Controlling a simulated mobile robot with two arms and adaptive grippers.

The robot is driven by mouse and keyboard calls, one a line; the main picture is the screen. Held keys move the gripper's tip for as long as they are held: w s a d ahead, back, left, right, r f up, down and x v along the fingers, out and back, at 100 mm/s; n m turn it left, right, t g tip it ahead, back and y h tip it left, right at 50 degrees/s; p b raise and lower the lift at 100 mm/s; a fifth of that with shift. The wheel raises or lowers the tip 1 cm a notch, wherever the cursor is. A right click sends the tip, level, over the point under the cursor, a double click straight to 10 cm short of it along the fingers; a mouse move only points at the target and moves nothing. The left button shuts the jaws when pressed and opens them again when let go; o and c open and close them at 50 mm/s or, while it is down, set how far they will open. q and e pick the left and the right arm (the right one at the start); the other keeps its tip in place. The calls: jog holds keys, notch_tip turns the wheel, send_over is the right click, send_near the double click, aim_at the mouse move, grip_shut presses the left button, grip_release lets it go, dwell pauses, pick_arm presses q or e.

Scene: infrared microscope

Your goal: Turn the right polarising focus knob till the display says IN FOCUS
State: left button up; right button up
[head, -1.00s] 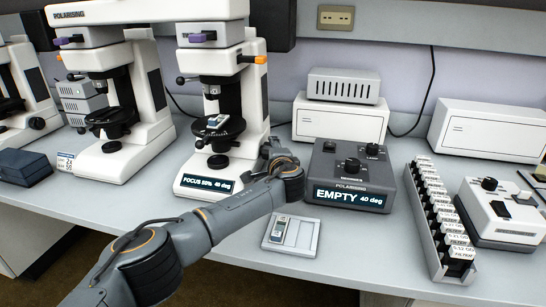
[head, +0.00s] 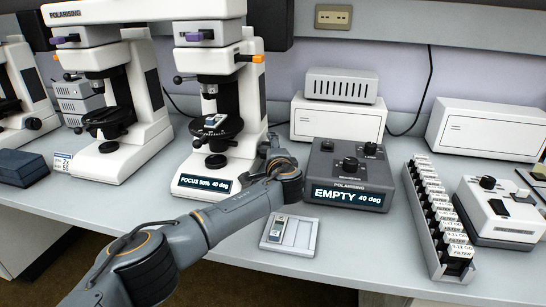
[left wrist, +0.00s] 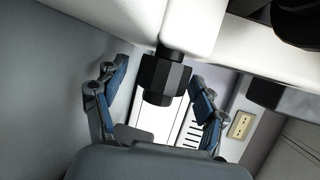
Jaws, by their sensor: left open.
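The right polarising microscope (head: 252,88) is white, with a black stage holding a small slide. Its front display (head: 205,182) reads FOCUS, a percentage that looks like 50%, and 40 deg.
A grey control box (head: 348,172) reading EMPTY 40 deg stands just right of my gripper. A slide tray (head: 312,238) lies in front of it. Another polarising microscope (head: 150,100) stands to the left. A filter rack (head: 412,195) stands farther right.

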pick_arm(q)
jog(key=s, duration=0.4)
jog(key=s+r, duration=0.1)
jog(key=s, duration=0.2)
jog(key=s+d+r, duration=0.1)
jog(key=s, duration=0.3)
jog(key=shift+s, duration=0.3)
